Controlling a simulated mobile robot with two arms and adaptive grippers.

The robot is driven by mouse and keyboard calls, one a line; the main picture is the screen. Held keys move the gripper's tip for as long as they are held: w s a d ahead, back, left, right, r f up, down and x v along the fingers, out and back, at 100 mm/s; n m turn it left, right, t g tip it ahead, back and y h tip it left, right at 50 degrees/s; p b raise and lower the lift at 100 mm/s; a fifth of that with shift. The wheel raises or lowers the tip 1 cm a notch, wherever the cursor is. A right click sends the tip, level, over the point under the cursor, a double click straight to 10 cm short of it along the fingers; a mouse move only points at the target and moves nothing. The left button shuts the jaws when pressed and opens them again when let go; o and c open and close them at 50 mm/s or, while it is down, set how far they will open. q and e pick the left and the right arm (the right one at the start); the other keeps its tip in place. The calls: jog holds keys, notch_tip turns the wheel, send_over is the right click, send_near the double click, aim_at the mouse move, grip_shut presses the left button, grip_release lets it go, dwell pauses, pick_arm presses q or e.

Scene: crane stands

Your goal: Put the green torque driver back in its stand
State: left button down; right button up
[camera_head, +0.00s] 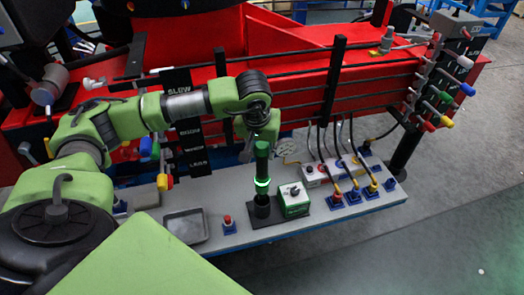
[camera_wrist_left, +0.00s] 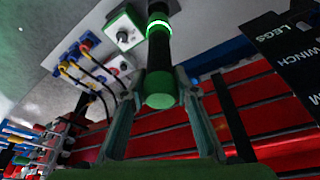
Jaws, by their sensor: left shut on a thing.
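The green torque driver (camera_head: 262,168) stands upright in the head view, with a glowing green ring below its dark green grip. My left gripper (camera_head: 258,135) is shut on its upper end. The driver's lower end lines up with the black round holder of the stand (camera_head: 262,208); I cannot tell how deep it sits. A green and white box (camera_head: 294,198) is beside the holder. In the left wrist view the driver's round green end (camera_wrist_left: 160,92) is between the fingers of the left gripper (camera_wrist_left: 160,82). My right gripper is not in view.
A grey metal tray (camera_head: 185,225) and a red button (camera_head: 228,222) are left of the stand on the grey bench. Several cabled plugs (camera_head: 352,192) and a white control box (camera_head: 325,170) are to the right. Red machinery with levers stands behind.

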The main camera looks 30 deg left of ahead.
aim_at(264, 177)
pick_arm(q)
jog(key=shift+w+r, duration=0.1)
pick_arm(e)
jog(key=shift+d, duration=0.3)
pick_arm(q)
jog(key=shift+m+h+b, duration=0.3)
jog(key=shift+m+b, duration=0.45)
jog(key=shift+m, duration=0.25)
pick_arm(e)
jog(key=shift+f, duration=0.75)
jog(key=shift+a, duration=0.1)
